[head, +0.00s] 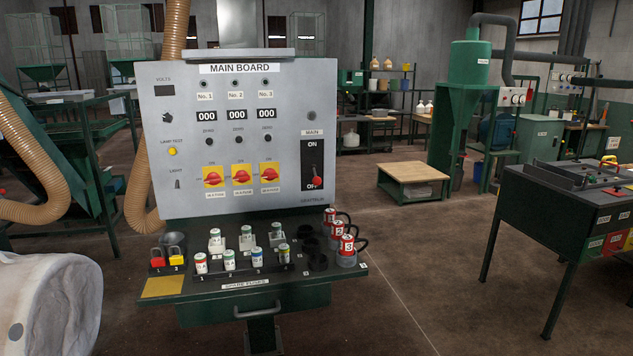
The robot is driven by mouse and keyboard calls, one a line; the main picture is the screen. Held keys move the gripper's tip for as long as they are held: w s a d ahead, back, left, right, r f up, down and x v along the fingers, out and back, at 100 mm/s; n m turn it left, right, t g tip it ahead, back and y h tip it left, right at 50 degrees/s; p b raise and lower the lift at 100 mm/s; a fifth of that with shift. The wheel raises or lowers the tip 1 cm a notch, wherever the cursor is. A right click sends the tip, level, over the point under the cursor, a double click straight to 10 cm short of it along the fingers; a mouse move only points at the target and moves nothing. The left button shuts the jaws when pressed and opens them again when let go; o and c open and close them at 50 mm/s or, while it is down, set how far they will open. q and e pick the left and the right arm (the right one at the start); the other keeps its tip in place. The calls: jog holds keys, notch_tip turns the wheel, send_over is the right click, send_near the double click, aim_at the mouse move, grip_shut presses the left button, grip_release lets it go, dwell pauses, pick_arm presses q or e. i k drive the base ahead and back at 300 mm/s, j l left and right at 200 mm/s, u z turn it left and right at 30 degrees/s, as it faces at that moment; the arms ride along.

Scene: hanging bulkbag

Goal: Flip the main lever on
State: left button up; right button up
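The main lever (315,178) is a red handle on a black plate (309,154) at the right side of the grey main board (245,130). "MAIN" is printed above the plate, "ON" stands at its top and "OFF" at its bottom. The lever points down, with its red knob at the OFF end. Neither gripper shows in the head view, so I cannot see whether they are open or shut.
Below the board a green shelf (160,300) juts out, holding several fuses, red numbered canisters (346,250) and padlocks (157,256). Three red rotary switches on yellow plates (240,177) sit left of the lever. A dark table (565,205) stands right; floor between is clear.

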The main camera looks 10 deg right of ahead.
aim_at(316, 181)
jog(key=i+l, duration=0.1)
jog(key=i, duration=0.4)
jog(key=i+l, duration=0.1)
jog(key=i, duration=0.35)
jog(key=l+z, duration=0.05)
